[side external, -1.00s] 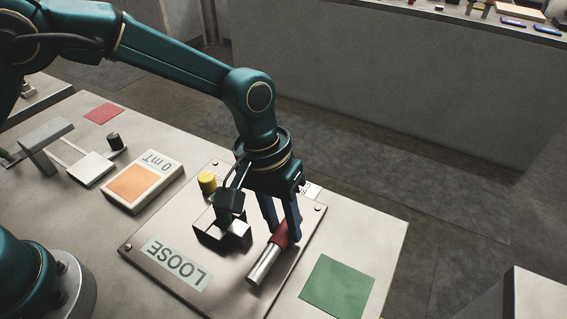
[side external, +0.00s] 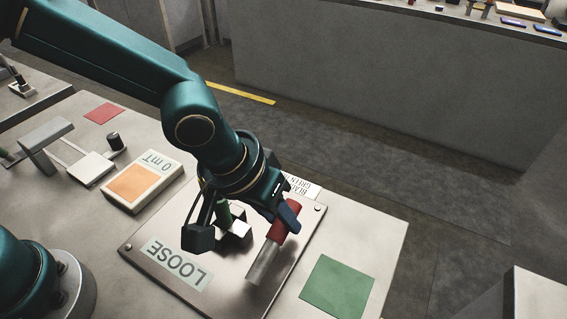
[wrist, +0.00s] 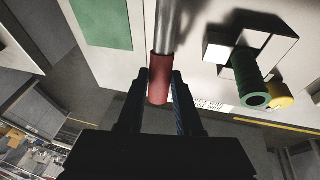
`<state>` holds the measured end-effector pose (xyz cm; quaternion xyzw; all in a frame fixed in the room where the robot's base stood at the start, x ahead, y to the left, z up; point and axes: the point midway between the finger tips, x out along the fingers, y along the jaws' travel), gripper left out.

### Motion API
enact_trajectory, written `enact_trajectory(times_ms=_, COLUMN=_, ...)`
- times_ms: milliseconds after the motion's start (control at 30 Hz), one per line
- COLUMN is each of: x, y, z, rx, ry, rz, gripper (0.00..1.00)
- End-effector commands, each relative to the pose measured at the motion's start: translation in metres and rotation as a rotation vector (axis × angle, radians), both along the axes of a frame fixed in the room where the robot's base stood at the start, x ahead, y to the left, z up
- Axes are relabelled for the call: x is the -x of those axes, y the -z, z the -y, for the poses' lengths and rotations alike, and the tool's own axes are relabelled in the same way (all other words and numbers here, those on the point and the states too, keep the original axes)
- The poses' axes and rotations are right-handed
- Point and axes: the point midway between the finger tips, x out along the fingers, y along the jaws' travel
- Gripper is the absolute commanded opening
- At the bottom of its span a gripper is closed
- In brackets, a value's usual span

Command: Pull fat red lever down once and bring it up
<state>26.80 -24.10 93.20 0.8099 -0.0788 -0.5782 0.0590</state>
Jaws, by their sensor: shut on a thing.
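The fat red lever (side external: 284,226) has a thick red grip on a bare metal shaft and stands at the right side of the LOOSE-marked plate. My gripper (side external: 286,215) is shut on the red grip, tilted with the wrist leaning over from the upper left. In the wrist view the red grip (wrist: 158,82) lies between the two dark fingers (wrist: 161,76), with the metal shaft running up out of the picture. The shaft is slightly blurred in the side view. One finger hides part of the grip there.
A green handle (side external: 223,213) on a block stands left of the lever; a yellow knob (wrist: 281,97) is beside it. The plate carries a LOOSE label (side external: 175,264). A 0 mT box (side external: 143,183) lies further left. A green square (side external: 337,286) lies to the right.

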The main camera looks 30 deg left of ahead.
Motion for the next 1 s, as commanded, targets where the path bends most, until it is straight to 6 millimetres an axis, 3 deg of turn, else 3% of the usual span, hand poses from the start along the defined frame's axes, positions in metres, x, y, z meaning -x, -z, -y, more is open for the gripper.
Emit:
enact_trajectory(times_ms=500, x=0.015, y=-0.021, z=0.002, rx=0.001, ry=0.008, rz=0.260, gripper=0.00)
enact_trajectory(times_ms=1000, x=0.023, y=-0.028, z=0.000, rx=0.000, ry=0.002, rz=0.377, gripper=0.00)
